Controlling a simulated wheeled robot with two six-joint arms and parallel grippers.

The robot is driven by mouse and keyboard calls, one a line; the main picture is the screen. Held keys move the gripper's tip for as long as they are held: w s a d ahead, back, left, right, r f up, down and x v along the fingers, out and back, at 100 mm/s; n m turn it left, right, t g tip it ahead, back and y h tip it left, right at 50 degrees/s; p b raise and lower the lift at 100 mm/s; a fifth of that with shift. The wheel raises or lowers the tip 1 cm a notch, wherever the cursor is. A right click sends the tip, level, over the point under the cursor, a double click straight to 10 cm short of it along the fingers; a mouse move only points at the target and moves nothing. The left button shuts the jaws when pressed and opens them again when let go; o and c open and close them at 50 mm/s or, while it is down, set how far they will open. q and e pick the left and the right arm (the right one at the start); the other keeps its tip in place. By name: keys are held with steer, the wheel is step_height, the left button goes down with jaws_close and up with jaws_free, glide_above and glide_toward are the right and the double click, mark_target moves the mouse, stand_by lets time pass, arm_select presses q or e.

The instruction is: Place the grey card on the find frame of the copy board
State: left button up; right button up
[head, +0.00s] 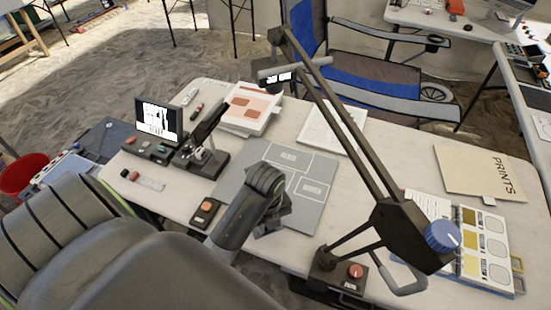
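The copy board (235,183) is a flat grey panel with white outlined frames, lying in the middle of the table. Its printed labels are too small to read, so I cannot tell which is the find frame. My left arm comes in from the left, and its wrist and gripper (272,222) are over the front part of the board, hiding some of it. The fingers point down and away and are hidden, so I cannot tell their opening or whether they hold anything. I cannot make out the grey card. My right gripper is not in view.
A dark stand arm (345,130) with a blue knob (442,236) slants above the board. A red-button box (206,210) is in front. A prints folder (482,172) and colour charts (485,245) lie right.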

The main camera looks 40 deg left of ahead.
arm_select(q)
glide_above(290, 188)
steer(key=shift+f+p, duration=0.5)
steer(key=shift+f, duration=1.3)
steer(key=shift+f, duration=0.15)
steer(key=o, duration=1)
steer(key=shift+c, duration=0.2)
